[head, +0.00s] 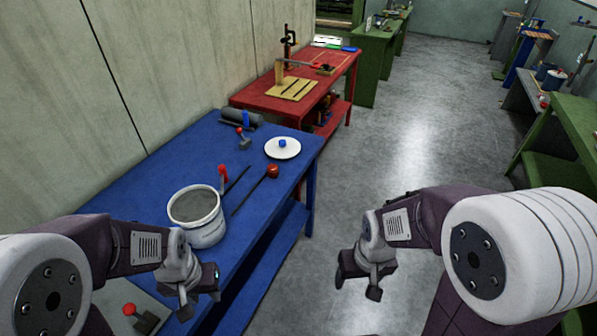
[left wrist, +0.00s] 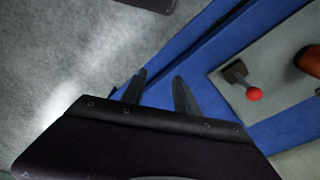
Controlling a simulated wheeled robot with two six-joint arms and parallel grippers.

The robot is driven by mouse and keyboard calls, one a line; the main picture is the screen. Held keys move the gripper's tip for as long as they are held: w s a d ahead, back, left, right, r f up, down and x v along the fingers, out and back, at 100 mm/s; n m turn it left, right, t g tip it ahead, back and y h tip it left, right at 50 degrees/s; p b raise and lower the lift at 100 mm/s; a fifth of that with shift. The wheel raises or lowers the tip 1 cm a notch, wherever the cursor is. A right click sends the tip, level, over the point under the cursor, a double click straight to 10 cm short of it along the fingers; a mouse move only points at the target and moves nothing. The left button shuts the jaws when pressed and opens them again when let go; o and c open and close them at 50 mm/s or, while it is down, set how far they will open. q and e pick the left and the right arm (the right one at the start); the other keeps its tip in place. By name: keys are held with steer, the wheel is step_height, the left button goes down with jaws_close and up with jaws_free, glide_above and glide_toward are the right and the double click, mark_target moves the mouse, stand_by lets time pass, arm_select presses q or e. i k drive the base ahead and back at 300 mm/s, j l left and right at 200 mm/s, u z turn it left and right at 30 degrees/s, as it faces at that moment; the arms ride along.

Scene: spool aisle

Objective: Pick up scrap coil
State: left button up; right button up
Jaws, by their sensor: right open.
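I cannot make out a scrap coil in either view. My left gripper (head: 200,297) is open and empty, beside the near right edge of the blue bench (head: 130,195), in front of the white pot (head: 205,232). In the left wrist view its two fingers (left wrist: 160,95) stand apart with nothing between them, with the blue bench edge (left wrist: 195,50) behind them. My right gripper (head: 358,285) is open and empty over the floor, right of the bench.
A white lid (head: 283,150) with a blue knob, a red-ended rod (head: 256,188) and a dark roll (head: 238,118) lie on the bench. A grey plate with a red-knobbed lever (head: 140,318) sits near. A red table (head: 325,85) stands beyond. The aisle floor (head: 415,120) is clear.

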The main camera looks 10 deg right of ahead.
mark_target(272, 169)
steer(key=i+l, duration=0.25)
steer(key=i+l+u, duration=0.1)
steer(key=i+l, duration=0.2)
steer(key=l, duration=0.15)
steer(key=i+l, duration=0.25)
steer(key=l, duration=0.15)
steer(key=i+l+u, duration=0.1)
steer(key=i+l, duration=0.15)
steer(key=l, duration=0.15)
steer(key=i+l+u, duration=0.1)
steer(key=i+l, duration=0.15)
steer(key=l, duration=0.15)
